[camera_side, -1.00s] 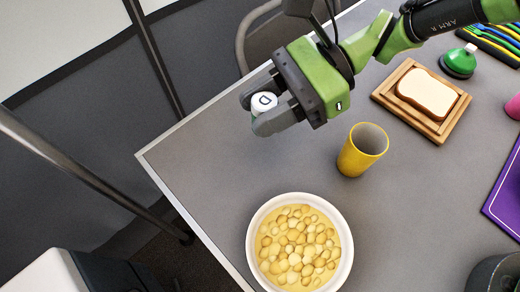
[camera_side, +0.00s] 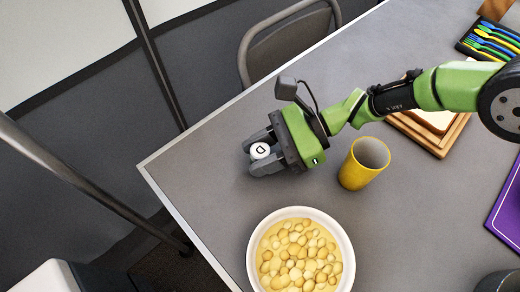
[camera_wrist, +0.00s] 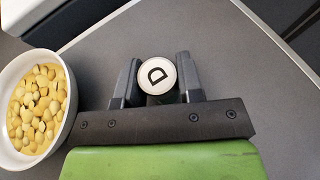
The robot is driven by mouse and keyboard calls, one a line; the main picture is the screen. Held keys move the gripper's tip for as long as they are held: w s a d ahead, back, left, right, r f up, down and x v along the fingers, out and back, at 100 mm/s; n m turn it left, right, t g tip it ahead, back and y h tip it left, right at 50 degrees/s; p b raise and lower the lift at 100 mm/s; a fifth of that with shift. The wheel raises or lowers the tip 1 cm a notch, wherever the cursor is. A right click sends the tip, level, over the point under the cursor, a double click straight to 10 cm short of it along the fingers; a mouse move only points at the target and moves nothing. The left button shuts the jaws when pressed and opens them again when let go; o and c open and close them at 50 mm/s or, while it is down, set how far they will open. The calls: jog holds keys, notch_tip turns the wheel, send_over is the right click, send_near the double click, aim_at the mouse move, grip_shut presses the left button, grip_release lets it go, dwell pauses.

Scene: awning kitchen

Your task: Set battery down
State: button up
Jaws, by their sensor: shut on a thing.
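The battery (camera_side: 260,150) is a small cylinder with a white top marked with a black D. It is between the fingers of my gripper (camera_side: 262,156), which is shut on it. In the wrist view, the battery (camera_wrist: 157,75) shows its white top facing the camera, between the two dark fingers of my gripper (camera_wrist: 158,84). The battery looks upright. It is low over the grey table (camera_side: 205,165), near the left edge; I cannot tell whether its base touches the surface. Its lower part is mostly hidden.
A yellow cup (camera_side: 362,165) stands right of my gripper. A white bowl (camera_side: 252,262) of yellowish round pieces is in front. A wooden board (camera_side: 448,142) lies partly behind my arm, with a cutlery tray (camera_side: 490,42) farther back. The table left of my gripper is clear.

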jog(key=shift+f, duration=0.1)
jog(key=o, duration=1.1)
jog(key=shift+c, duration=0.2)
jog(key=shift+w+d+r, duration=0.1)
jog(key=shift+d+r, duration=0.1)
jog(key=shift+r, duration=0.05)
jog(key=v, duration=0.2)
jog(key=shift+w+d+r, duration=0.1)
jog(key=shift+d, duration=0.15)
notch_tip(320, 180, up, 7)
